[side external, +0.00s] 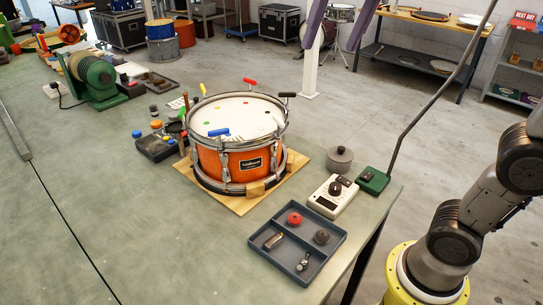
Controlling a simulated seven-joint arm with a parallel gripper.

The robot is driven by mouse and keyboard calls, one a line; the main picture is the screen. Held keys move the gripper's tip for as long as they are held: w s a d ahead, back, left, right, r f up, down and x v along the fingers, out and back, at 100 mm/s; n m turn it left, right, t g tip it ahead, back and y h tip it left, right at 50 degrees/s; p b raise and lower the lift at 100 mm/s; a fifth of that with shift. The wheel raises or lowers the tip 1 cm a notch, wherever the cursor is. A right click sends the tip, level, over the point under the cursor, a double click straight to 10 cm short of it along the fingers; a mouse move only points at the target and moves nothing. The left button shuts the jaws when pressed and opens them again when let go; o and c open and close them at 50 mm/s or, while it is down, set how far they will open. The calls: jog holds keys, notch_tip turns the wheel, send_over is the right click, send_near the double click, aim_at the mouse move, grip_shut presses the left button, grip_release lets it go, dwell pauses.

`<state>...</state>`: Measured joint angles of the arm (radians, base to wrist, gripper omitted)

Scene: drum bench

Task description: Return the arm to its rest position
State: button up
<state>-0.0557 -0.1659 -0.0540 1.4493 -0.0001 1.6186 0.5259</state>
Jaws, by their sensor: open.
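Part of my own arm shows at the right edge, rising from its yellow base and leaving the picture. My gripper is outside the view, so its jaws and anything near them cannot be seen. An orange snare drum (240,155) stands upright on a wooden board (232,204) on the green bench (130,240). Keys with coloured handles, including a red one and a blue one, stand or lie around its rim.
A grey tray (262,254) with small parts lies near the bench's right edge. Beside it are a white meter (327,201), a grey lidded pot (340,160) and a green base (374,181) with a tall bent rod. The bench's left front is clear.

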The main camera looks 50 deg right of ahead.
jog(key=s+f+n, duration=0.1)
jog(key=s+f, duration=0.3)
jog(key=f, duration=0.3)
jog(key=s+d+f+n+t, duration=0.1)
jog(key=s+f+n, duration=0.1)
jog(key=s+f, duration=0.2)
jog(key=s+f+n+t, duration=0.1)
jog(key=s+f, duration=0.3)
jog(key=f, duration=0.6)
jog(key=shift+d+n, duration=0.3)
jog(key=shift+n, duration=0.4)
